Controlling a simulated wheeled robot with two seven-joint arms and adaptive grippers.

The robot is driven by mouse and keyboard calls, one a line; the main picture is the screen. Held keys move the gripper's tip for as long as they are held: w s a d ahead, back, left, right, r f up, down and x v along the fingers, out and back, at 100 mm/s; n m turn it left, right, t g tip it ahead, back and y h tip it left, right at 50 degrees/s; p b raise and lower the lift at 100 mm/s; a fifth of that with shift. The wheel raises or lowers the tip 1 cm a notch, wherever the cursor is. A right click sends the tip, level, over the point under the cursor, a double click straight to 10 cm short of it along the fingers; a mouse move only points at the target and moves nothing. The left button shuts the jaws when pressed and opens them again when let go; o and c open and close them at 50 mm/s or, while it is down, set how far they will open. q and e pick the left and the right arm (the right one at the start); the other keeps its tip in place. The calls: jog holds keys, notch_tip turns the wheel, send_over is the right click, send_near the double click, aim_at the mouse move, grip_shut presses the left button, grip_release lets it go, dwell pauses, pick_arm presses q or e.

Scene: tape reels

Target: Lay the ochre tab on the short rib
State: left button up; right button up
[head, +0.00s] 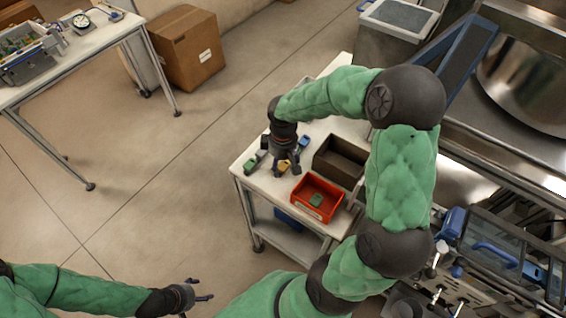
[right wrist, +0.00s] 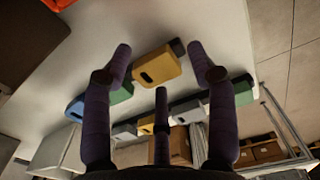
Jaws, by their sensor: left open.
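An ochre-yellow tab (right wrist: 157,65) with a dark slot lies on the white table top in the right wrist view, against a dark strip (right wrist: 178,47). It also shows in the head view (head: 284,167), partly hidden by my right gripper (head: 286,168). In the wrist view the right gripper (right wrist: 160,65) has its fingers spread around the tab, with gaps and no clear contact. A second yellow piece (right wrist: 147,125) sits further off, partly hidden by a finger. I cannot tell which strip is the short rib. My left gripper (head: 204,292) is open and empty, low over the floor area.
A red bin (head: 298,207) holding a green piece (head: 316,200) and a dark brown box (head: 340,159) stand beside the right gripper. Green (right wrist: 243,93), blue (right wrist: 75,108) and grey (right wrist: 185,108) pieces lie around. Steel machinery is on the right; open floor is on the left.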

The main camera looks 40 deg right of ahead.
aim_at(283, 166)
jog(key=shift+w+r, duration=0.1)
jog(key=shift+r, duration=0.5)
notch_tip(283, 166, up, 11)
jog(key=p, duration=0.2)
jog(key=shift+p, duration=0.4)
